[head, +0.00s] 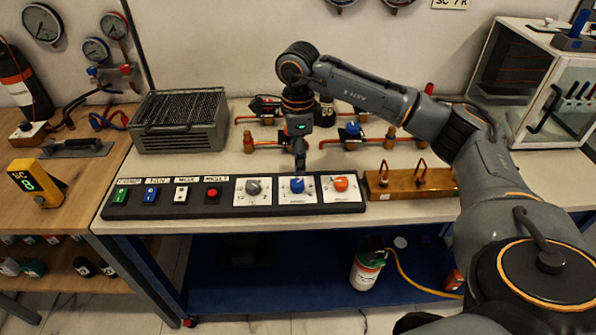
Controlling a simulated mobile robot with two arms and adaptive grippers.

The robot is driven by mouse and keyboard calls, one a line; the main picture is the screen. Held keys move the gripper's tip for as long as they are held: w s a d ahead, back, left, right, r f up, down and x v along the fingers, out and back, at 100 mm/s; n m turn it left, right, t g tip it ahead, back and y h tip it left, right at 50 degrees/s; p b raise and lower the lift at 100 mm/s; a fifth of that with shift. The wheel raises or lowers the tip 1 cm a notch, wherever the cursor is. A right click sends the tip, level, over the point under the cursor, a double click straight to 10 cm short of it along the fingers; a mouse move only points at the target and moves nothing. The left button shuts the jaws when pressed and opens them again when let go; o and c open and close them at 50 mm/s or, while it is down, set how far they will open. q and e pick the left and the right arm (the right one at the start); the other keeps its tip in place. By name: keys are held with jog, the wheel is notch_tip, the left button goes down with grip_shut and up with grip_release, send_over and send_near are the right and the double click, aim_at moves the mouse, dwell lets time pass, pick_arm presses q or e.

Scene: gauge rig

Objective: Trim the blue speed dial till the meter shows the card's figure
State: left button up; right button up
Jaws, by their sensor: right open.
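The blue speed dial (297,185) sits on a white plate in the dark control strip, between a grey dial (253,187) and an orange dial (341,184). My right gripper (300,166) points down just above and behind the blue dial, open; whether its fingers touch the dial I cannot tell. A yellow meter (36,183) with a small lit green readout stands on the wooden bench at left; its figure is too small to read surely. A white card (450,3) on the wall is cut off by the top edge. My left gripper is out of view.
Labelled green (120,197), blue (150,195) and red (213,193) buttons line the strip's left part. A grey grille box (180,122) stands behind them. Copper pipes with valves run behind the dials. A brass block (410,184) is at right, a glass cabinet (540,85) farther right.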

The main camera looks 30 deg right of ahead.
jog(key=shift+r, duration=2.4)
